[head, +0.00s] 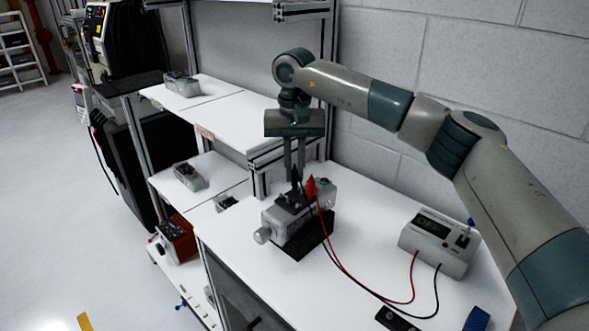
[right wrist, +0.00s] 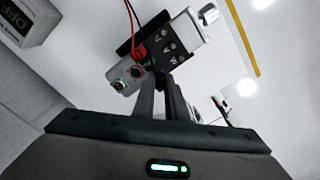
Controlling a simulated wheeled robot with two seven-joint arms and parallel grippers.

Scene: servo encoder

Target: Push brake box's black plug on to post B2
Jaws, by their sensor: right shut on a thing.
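My right gripper (head: 296,177) points straight down, shut on the black plug (head: 296,176), above the top of the grey servo unit (head: 312,205). The fingers hide part of the plug, and I cannot tell whether it touches a post. The red plug (head: 311,188) stands upright on the same unit, just right of the fingers. In the right wrist view the fingers (right wrist: 168,92) reach the unit (right wrist: 187,32), beside the red plug (right wrist: 139,54). The brake box (head: 437,243), a grey box with a dark display, stands at right, its red and black leads running to the plugs. My left gripper is not in view.
The servo unit stands on a black base (head: 318,240) on the white bench (head: 365,215). A black device (head: 397,320) and a blue object (head: 477,320) lie at the front edge. Shelves (head: 225,118) with small grey boxes are at left; the wall is behind.

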